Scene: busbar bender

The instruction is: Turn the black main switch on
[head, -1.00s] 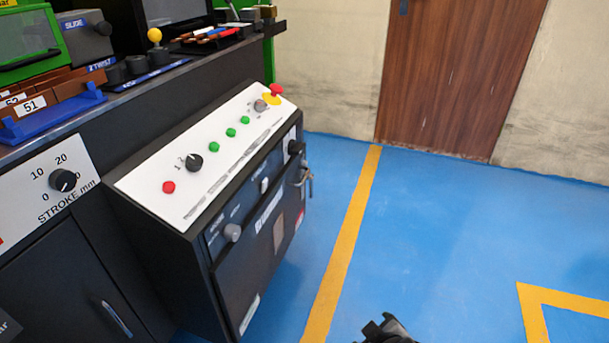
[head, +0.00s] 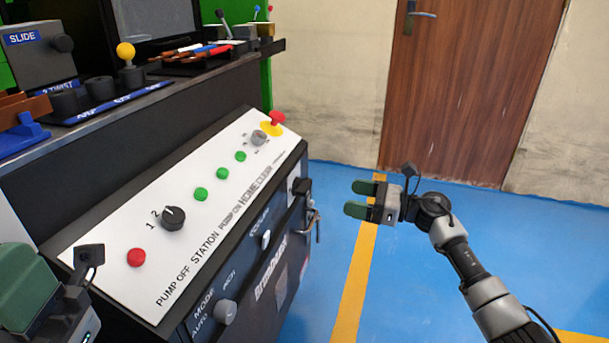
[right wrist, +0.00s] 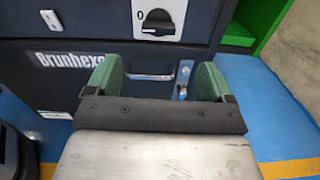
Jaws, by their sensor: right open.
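The black main switch (head: 301,186) is a rotary knob on a white plate, at the far end of the console's front face.
The sloped white panel (head: 215,225) carries a red button (head: 136,257), a black station knob (head: 173,218), several green buttons and a red emergency stop (head: 277,119). Blue floor lies free right of the console, before a wooden door (head: 470,90).

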